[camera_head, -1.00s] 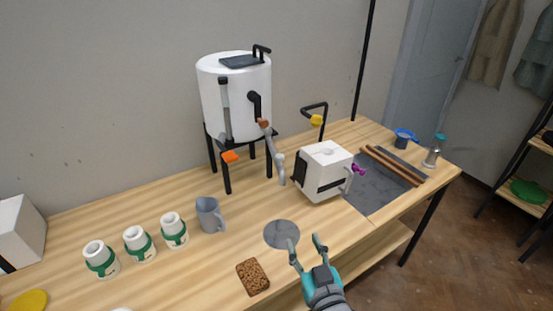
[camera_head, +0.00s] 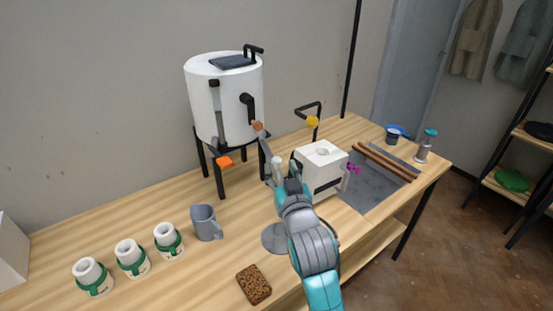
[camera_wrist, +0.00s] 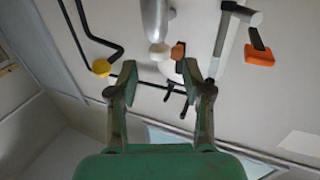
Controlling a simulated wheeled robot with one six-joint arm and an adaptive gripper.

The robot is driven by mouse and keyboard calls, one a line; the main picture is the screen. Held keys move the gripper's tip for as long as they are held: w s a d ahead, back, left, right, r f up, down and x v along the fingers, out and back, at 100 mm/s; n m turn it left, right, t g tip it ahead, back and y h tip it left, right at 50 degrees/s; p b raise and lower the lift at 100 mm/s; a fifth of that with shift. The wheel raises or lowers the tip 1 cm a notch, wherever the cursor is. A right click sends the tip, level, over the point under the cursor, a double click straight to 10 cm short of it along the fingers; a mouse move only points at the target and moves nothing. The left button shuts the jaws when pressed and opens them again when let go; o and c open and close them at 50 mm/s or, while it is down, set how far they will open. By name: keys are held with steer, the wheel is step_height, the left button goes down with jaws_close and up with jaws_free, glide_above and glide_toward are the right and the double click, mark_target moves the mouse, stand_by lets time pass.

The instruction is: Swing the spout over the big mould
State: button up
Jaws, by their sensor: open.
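The white tank (camera_head: 226,95) stands on black legs at the back of the bench. Its grey spout reaches forward; its pale end (camera_head: 277,165) shows between the fingers of my gripper (camera_head: 280,162). In the wrist view the spout (camera_wrist: 155,18) comes down between the open fingertips (camera_wrist: 157,70); I cannot tell whether either finger touches it. The big mould (camera_head: 318,180), a white block with a dark strap and a round hole on top, stands just right of my gripper. The spout end looks left of that hole.
A grey mug (camera_head: 205,223), three small white moulds with green bands (camera_head: 131,258) and a brown sponge (camera_head: 254,284) are left of my arm. A grey disc (camera_head: 273,238) lies below it. An orange-ended lever (camera_head: 224,162) and a yellow-knobbed black rod (camera_head: 312,122) stand near.

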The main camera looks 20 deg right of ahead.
mark_target(278, 162)
steer(key=shift+w+d, duration=0.2)
steer(key=shift+w, duration=2.3)
jaws_close()
